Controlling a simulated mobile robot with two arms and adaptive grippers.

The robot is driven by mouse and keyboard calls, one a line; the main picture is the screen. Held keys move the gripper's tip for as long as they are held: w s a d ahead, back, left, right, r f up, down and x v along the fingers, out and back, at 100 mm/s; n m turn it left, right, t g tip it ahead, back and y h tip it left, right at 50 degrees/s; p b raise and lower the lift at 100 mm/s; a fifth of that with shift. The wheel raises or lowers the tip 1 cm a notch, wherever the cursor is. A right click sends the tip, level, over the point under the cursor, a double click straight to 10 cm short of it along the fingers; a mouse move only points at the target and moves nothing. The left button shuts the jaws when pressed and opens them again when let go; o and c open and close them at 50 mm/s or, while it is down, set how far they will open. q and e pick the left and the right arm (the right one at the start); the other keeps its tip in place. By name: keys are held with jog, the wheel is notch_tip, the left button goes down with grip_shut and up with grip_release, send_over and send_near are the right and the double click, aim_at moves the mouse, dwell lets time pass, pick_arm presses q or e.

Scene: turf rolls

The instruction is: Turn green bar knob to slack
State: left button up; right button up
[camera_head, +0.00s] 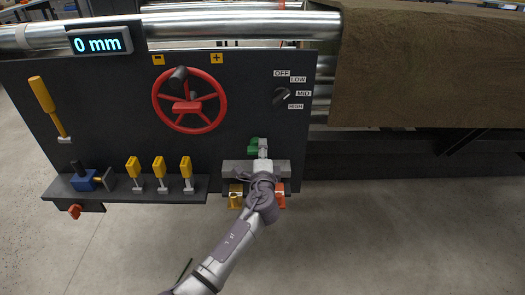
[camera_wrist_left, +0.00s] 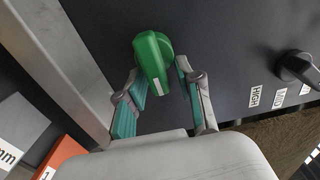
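The green bar knob (camera_head: 254,144) is on the dark panel, right of the lower middle, partly hidden by my left gripper in the head view. In the left wrist view the green bar knob (camera_wrist_left: 153,58) stands nearly upright, tilted slightly, with a white mark near its lower end. My left gripper (camera_head: 263,150) reaches up to it from below. In the left wrist view its fingers (camera_wrist_left: 163,84) are apart, one on each side of the knob's lower part; a gap shows on the right, and contact on the left cannot be told. My right gripper is not in view.
A red handwheel (camera_head: 188,101) and a black selector knob (camera_head: 282,97) sit above on the panel. Yellow-handled levers (camera_head: 159,168) and a blue block (camera_head: 84,180) are at left. A grey ledge (camera_head: 230,168) lies under my gripper. The display (camera_head: 98,44) reads 0 mm.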

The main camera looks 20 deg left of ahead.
pick_arm(q)
jog(key=shift+o, duration=0.2)
jog(key=shift+s, duration=0.1)
jog(key=v, duration=1.2)
